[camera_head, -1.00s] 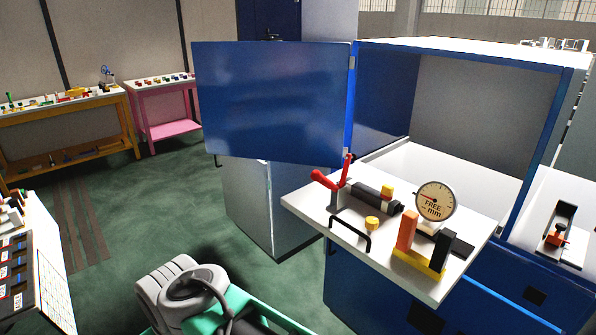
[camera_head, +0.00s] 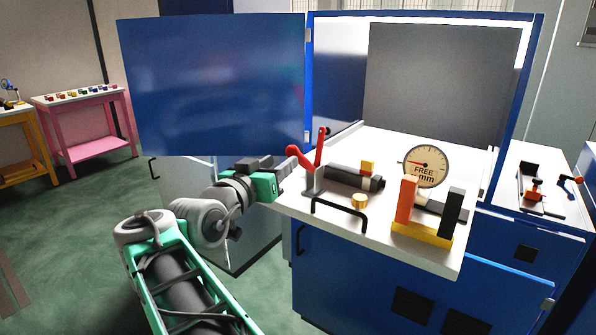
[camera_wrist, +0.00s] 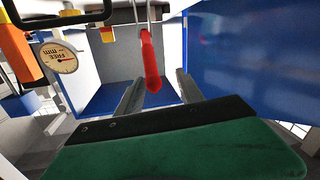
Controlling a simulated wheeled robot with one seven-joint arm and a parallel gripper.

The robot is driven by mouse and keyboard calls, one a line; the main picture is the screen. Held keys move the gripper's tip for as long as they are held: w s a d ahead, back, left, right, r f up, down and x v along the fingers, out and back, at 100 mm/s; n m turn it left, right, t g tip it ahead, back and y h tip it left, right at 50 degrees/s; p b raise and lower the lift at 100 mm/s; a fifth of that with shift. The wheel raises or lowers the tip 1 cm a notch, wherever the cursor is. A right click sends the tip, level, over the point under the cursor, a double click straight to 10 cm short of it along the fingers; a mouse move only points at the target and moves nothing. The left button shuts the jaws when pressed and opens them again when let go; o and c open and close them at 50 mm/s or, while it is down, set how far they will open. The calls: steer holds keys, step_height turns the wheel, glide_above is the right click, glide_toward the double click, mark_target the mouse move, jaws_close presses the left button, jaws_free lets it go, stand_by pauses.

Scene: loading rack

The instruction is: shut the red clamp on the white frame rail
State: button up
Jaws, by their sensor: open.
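The red clamp (camera_head: 303,158) stands near the left edge of a white slab (camera_head: 381,216), with its red arms spread in a V and its lever raised toward the left. I cannot tell which part of the white surface is the frame rail. My gripper (camera_head: 282,170) is just left of the clamp in the head view, its fingertips small and partly unclear. In the wrist view my gripper (camera_wrist: 159,78) is open, and the red lever (camera_wrist: 150,62) shows between its two fingers, with no clear contact. The clamp's base is mostly out of that view.
A black cylinder (camera_head: 350,177), dial gauge (camera_head: 425,166), black handle (camera_head: 340,210), brass knob (camera_head: 359,201) and orange block (camera_head: 406,200) crowd the slab. A blue door (camera_head: 215,85) stands open behind my arm. Green floor is free at left.

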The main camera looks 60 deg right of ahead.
mark_target(299, 157)
steer(key=shift+s+d+r+g, duration=0.25)
steer(key=shift+s+r+g, duration=0.25)
steer(key=shift+s+r, duration=0.2)
steer(key=d+p, duration=0.2)
steer(key=d, duration=0.5)
steer(key=shift+d, duration=0.35)
jaws_close()
stand_by(0.4)
